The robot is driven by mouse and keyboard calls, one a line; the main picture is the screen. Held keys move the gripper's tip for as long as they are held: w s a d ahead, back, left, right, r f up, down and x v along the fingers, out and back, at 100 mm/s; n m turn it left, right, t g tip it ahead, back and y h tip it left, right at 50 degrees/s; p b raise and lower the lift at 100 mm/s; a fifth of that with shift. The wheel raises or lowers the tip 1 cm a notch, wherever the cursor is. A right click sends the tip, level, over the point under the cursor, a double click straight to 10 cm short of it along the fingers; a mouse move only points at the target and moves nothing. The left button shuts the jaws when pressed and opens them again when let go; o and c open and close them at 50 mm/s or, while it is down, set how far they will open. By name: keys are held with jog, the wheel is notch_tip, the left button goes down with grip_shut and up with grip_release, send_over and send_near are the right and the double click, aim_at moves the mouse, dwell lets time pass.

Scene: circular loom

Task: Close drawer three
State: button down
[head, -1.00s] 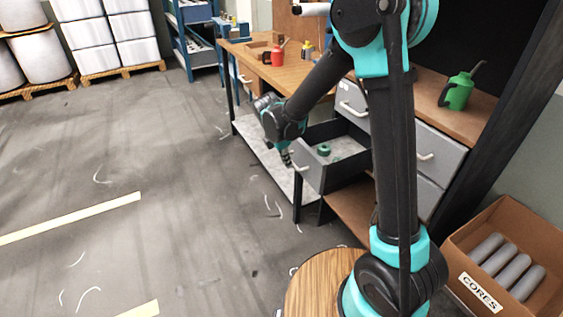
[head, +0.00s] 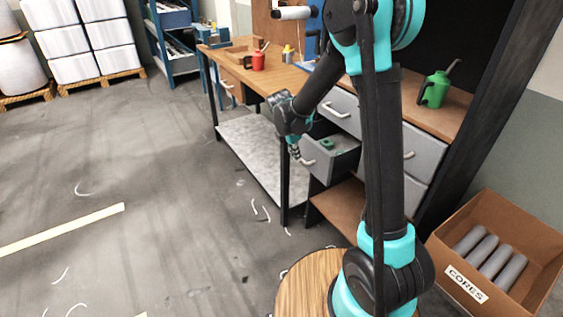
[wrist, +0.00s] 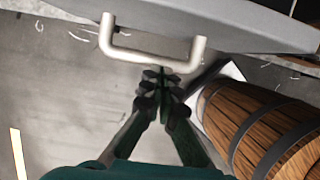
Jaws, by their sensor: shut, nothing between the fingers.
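A grey drawer (head: 345,163) stands partly open in the workbench, below a shut drawer. I take it for drawer three, but no number is readable. A green round item (head: 327,143) lies in it. Its pale handle (head: 307,163) is on the front, and my gripper (head: 296,156) is right by it. In the wrist view the handle (wrist: 150,57) crosses just ahead of my gripper (wrist: 163,80), with the drawer's grey edge (wrist: 230,25) beyond. My fingers are together and empty. I cannot tell whether they touch the handle.
Shut grey drawers, one with a handle (head: 335,110), lie above and to the right. A lower shelf (head: 245,150) is left of the open drawer. The bench top holds a red can (head: 258,61) and a green can (head: 434,90). Floor at left is clear.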

aim_at(310, 146)
jog(key=w+d, duration=0.2)
jog(key=d, duration=0.1)
jog(key=w+d, duration=0.2)
jog(key=d, duration=0.1)
jog(key=w+d, duration=0.2)
jog(key=d, duration=0.1)
jog(key=shift+a, duration=0.1)
jog(key=a, duration=0.1)
jog(key=s+a+r, duration=0.1)
jog(key=s+a, duration=0.1)
jog(key=shift+s+a+r, duration=0.25)
jog(key=v, duration=0.9)
jog(key=s+a+f+t+h, duration=0.1)
jog(key=a+f+t+h, duration=0.3)
jog(key=a+f+h, duration=0.15)
jog(key=x, duration=0.6)
jog(key=f+x, duration=0.1)
jog(key=x, duration=0.2)
jog(key=shift+s+a+f, duration=0.1)
jog(key=shift+s+f, duration=0.05)
jog(key=shift+f, duration=0.2)
jog(key=shift+w+d+r, duration=0.3)
jog(key=shift+w+d, duration=0.35)
jog(key=shift+d, duration=0.35)
jog(key=shift+w+d+r, duration=0.15)
jog(key=shift+w+d, duration=0.3)
jog(key=shift+d, duration=0.1)
